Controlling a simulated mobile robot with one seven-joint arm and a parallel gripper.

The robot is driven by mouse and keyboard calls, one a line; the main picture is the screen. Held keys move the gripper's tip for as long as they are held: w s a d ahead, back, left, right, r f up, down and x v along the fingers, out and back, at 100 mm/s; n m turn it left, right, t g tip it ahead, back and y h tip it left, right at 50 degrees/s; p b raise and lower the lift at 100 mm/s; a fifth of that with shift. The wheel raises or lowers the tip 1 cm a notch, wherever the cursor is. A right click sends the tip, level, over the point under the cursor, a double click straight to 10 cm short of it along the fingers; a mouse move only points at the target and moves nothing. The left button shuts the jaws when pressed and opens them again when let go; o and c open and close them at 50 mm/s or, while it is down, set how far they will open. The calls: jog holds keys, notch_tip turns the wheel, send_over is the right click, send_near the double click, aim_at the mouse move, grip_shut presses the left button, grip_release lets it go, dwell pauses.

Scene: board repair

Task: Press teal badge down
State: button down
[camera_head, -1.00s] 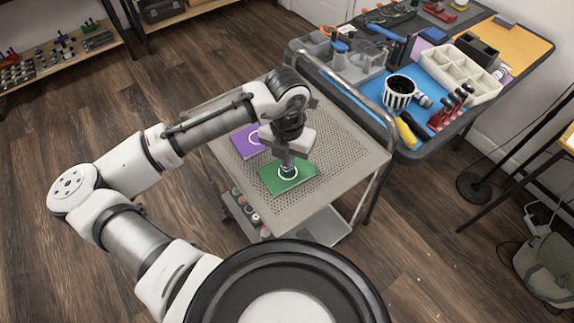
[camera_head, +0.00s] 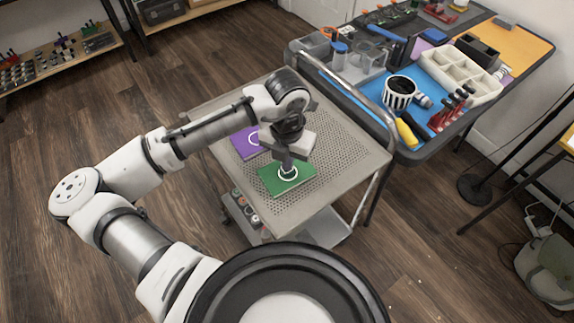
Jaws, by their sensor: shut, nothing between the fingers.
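A green board (camera_head: 300,183) with a white ring (camera_head: 289,174) lies flat on the perforated cart top. My gripper (camera_head: 287,170) points down at the ring, with its fingertips at or just above it; I cannot tell whether they touch. The gripper is shut, with nothing seen between the fingers. A purple board (camera_head: 240,143) with a white ring lies to the left and behind, partly hidden by my arm. I cannot make out a teal badge; the fingers cover the ring's middle.
The cart top (camera_head: 335,175) is bare to the right of the green board, and a raised metal handle (camera_head: 372,118) runs along its right side. A workbench with a striped mug (camera_head: 399,93), a divided tray (camera_head: 462,76) and tools stands behind right.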

notch_tip(320, 180, up, 8)
jog(key=p, duration=0.6)
dwell(0.4)
dwell(0.5)
